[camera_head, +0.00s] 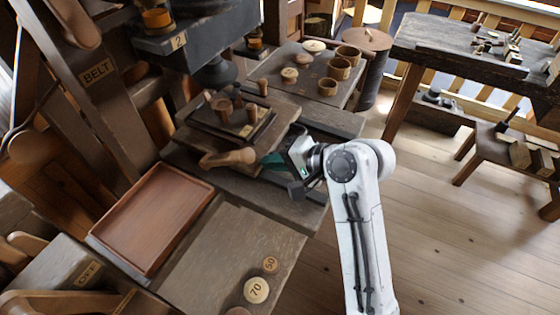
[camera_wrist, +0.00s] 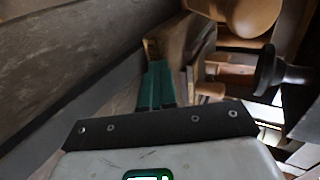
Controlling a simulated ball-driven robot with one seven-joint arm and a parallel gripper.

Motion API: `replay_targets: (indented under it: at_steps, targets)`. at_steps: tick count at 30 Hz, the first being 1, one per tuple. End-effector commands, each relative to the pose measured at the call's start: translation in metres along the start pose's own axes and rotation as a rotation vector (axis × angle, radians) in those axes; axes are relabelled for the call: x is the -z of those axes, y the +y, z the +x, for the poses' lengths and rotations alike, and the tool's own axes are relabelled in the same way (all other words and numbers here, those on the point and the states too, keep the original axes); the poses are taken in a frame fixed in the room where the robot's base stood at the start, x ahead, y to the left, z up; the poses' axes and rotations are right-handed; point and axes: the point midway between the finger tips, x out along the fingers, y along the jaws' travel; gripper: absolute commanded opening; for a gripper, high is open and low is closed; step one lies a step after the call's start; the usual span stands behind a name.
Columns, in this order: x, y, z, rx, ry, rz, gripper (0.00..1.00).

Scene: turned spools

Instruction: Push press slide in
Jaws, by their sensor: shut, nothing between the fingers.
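The press slide (camera_head: 205,134) is a dark wooden plate on the bench, with several small wooden pegs standing on it. It sits in front of the dark press head, and I cannot tell how far in it is. A light turned wooden handle (camera_head: 228,157) lies along its near edge. My gripper (camera_head: 266,161) has green fingers, shut and empty, at the right end of the handle; whether they touch is unclear. In the wrist view the fingers (camera_wrist: 156,84) are together beside a brown wooden part. A rounded light wooden piece (camera_wrist: 240,12) shows above them.
An empty reddish tray (camera_head: 152,218) lies at the left front. Discs marked 70 (camera_head: 256,290) and 50 (camera_head: 270,264) lie on the front bench. Wooden cups (camera_head: 339,68) and discs stand on a board behind. A dark workbench (camera_head: 470,60) is at the right; the floor between is clear.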

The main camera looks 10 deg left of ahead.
Motion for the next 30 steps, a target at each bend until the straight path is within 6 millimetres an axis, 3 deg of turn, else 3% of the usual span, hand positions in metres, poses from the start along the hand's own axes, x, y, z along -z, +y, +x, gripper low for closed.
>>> replay_targets:
  at_steps: [8,21,30]
  targets:
    - [0.0,-0.001,-0.006,0.003,-0.001,0.0,0.0]
    - [0.0,0.001,-0.088,0.002,0.004,0.0,0.0]
    - [0.0,0.001,-0.111,0.001,0.003,0.0,0.0]
